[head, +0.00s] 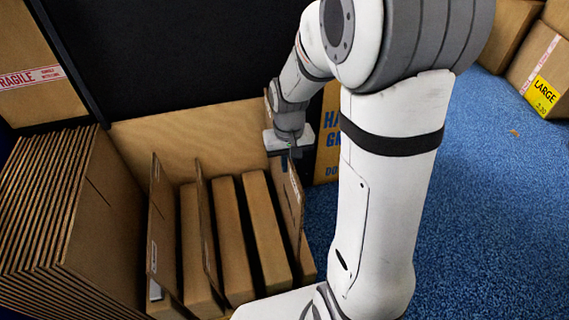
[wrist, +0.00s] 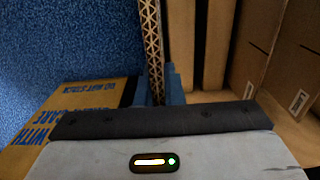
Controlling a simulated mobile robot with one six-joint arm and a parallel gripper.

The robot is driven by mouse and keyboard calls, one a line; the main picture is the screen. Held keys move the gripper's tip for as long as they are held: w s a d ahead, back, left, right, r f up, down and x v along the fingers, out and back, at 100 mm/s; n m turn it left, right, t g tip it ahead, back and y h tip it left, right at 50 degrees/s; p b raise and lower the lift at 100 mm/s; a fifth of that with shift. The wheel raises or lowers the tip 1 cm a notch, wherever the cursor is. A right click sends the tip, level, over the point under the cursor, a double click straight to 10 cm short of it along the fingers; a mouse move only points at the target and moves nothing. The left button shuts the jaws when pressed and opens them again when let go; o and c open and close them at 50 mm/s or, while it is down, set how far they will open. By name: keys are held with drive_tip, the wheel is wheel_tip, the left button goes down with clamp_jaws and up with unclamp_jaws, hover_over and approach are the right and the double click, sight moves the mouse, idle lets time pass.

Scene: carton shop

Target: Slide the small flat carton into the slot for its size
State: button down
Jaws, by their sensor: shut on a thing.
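My gripper (head: 290,158) is shut on the top edge of an upright brown board with a corrugated edge, which I take to be the small flat carton (head: 294,205). In the wrist view the jaws (wrist: 152,92) close on either side of the carton's edge (wrist: 151,40). The carton stands at the right end of a wooden rack (head: 150,133), beside the rightmost standing carton (head: 266,225). Its lower edge is hidden, so I cannot tell how deep it sits. Labelled upright dividers (head: 207,225) part the slots; I cannot read their labels.
A thick stack of flat cartons (head: 50,210) leans at the left. A printed box (head: 327,140) stands just right of my gripper and shows in the wrist view (wrist: 85,93). A carton marked LARGE (head: 540,75) is at the far right.

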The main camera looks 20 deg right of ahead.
drive_tip(key=b, duration=0.3)
hover_over(286, 220)
drive_tip(key=shift+f, duration=2.05)
wheel_tip(286, 220, down, 10)
drive_tip(key=b, duration=0.8)
drive_tip(key=shift+b, duration=0.4)
drive_tip(key=shift+f+b, duration=3.5)
drive_tip(key=shift+f, duration=3.7)
drive_tip(key=c, duration=1.5)
unclamp_jaws()
